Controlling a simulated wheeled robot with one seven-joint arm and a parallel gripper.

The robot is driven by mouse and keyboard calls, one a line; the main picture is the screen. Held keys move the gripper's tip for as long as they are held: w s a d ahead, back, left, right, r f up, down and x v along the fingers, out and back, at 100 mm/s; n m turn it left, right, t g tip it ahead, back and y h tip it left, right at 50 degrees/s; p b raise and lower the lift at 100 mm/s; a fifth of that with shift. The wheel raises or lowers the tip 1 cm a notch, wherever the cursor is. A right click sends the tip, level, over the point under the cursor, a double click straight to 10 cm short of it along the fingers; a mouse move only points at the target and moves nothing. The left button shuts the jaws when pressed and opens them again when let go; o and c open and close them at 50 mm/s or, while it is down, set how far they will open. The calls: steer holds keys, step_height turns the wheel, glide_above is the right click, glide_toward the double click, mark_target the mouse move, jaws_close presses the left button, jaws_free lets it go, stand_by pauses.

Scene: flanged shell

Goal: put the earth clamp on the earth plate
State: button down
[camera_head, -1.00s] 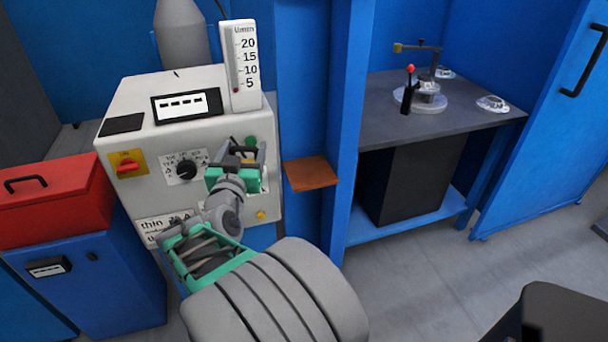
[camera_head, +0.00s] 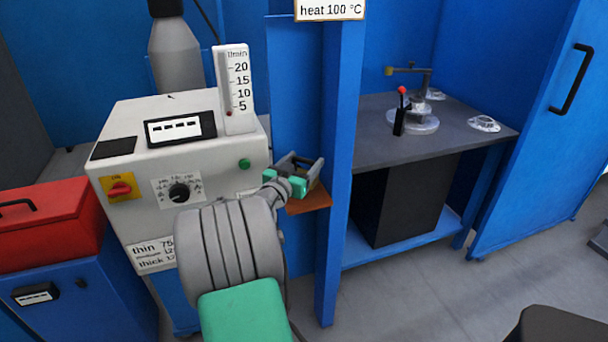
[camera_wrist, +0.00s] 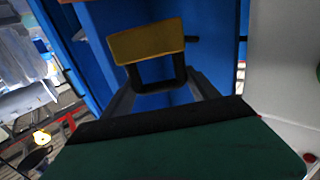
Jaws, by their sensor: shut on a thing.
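My gripper (camera_head: 303,164) is shut on the earth clamp, a small dark piece with a brass-yellow bar. In the wrist view the earth clamp (camera_wrist: 147,42) sits between the two grey fingers, its yellow bar at the far end. The earth plate (camera_head: 312,199) is a brown-orange plate on the blue wall, right of the welding machine. In the head view my gripper overlaps the plate's back edge and hides part of it. The gap between clamp and plate cannot be judged, and I see no clear contact.
The white machine (camera_head: 130,185) with knob and switch stands close on the left. A blue post (camera_head: 342,150) rises just right of the plate. A grey bench (camera_head: 440,140) with a round fixture (camera_head: 412,121) is further right. A red box (camera_head: 50,225) lies far left.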

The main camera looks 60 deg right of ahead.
mark_target(304, 171)
steer(key=shift+w+d+f, duration=0.15)
steer(key=shift+d+f, duration=0.45)
steer(key=shift+f, duration=1.65)
steer(key=shift+c, duration=1)
jaws_free()
steer(key=shift+f, duration=0.1)
